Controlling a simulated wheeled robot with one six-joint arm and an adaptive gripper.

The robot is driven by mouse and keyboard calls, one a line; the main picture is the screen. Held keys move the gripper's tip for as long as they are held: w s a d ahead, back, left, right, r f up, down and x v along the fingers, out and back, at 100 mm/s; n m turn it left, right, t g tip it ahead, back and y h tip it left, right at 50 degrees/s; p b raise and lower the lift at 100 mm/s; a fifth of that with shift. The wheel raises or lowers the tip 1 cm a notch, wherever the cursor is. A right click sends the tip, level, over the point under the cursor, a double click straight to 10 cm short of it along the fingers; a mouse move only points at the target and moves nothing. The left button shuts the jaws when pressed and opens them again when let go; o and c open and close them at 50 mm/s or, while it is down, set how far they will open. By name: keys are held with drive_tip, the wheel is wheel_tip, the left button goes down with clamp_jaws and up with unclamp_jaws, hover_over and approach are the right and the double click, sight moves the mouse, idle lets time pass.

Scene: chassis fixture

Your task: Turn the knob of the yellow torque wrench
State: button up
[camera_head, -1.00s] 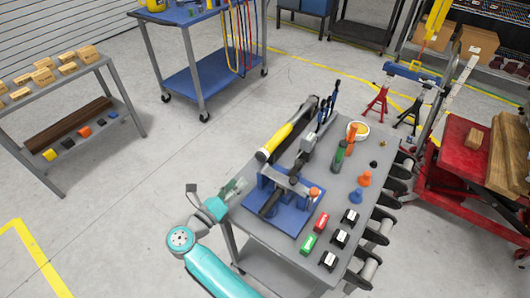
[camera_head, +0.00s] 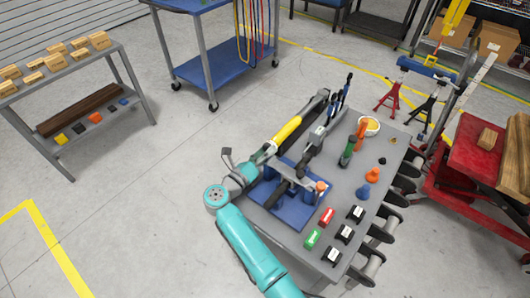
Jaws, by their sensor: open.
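The yellow torque wrench (camera_head: 287,130) lies slanted on the grey cart, its yellow handle pointing toward the lower left and its dark head toward the upper right. My gripper (camera_head: 266,153) is at the lower-left end of the handle, where the knob sits. The gripper covers that end, so the knob is hidden. The gripper is open, with its fingers at or close to the handle end. I cannot tell whether they touch it.
A blue fixture (camera_head: 288,211) with dark metal parts sits just below the wrench. Open floor lies to the left.

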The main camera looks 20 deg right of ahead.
drive_tip(key=shift+d, duration=0.1)
drive_tip(key=c, duration=0.9)
drive_tip(key=shift+n, duration=2.6)
drive_tip(key=o, duration=0.9)
drive_tip(key=v, duration=1.2)
